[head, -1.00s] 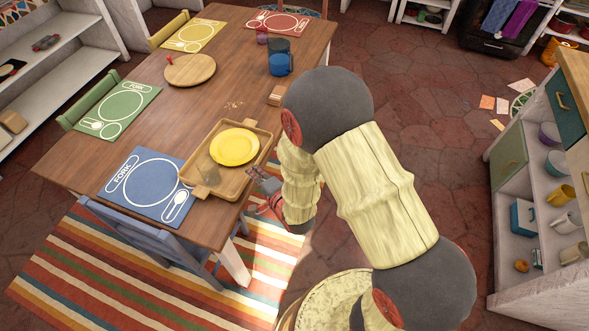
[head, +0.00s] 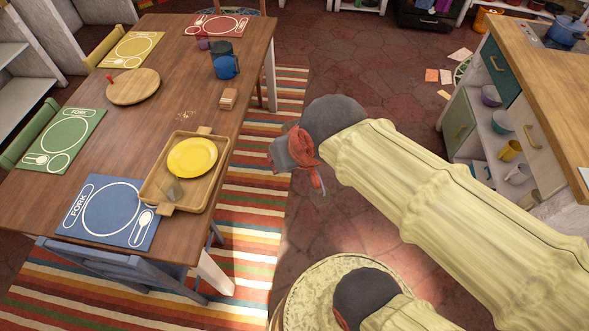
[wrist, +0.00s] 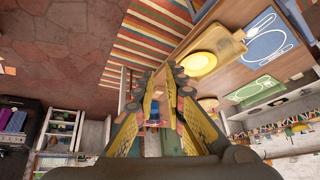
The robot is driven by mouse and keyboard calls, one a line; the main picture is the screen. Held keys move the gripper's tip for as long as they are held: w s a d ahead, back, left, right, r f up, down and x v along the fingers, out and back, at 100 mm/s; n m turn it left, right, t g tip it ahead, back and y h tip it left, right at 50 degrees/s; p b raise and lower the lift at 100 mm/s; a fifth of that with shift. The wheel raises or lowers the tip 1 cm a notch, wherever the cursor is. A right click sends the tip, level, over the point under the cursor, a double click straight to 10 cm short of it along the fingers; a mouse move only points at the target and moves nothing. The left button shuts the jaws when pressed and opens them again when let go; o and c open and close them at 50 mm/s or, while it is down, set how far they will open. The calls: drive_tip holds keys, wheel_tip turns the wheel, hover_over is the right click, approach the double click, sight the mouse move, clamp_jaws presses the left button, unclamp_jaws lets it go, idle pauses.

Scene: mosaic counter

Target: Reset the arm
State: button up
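My gripper shows in the wrist view (wrist: 157,75), with its two yellow-and-black fingers angled inward and a gap between their tips. Nothing is held between them. In the head view my folded arm reaches in from the right, and its dark and red end is over the floor, right of the dining table (head: 150,75) and clear of it. The fingers are hard to make out there.
The table also carries a blue mug (head: 226,67), a round wooden board (head: 133,87) and several placemats, one of them blue (head: 108,211). A blue chair (head: 110,262) stands at the near side. A wooden counter (head: 535,85) with shelves is at the right. Open floor lies between.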

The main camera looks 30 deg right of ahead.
drive_tip(key=shift+n+g, duration=0.3)
drive_tip(key=shift+n, duration=0.3)
drive_tip(key=s, duration=0.2)
drive_tip(key=s+r, duration=0.1)
drive_tip(key=s, duration=0.1)
drive_tip(key=shift+s+d, duration=0.15)
drive_tip(key=shift+d, duration=0.05)
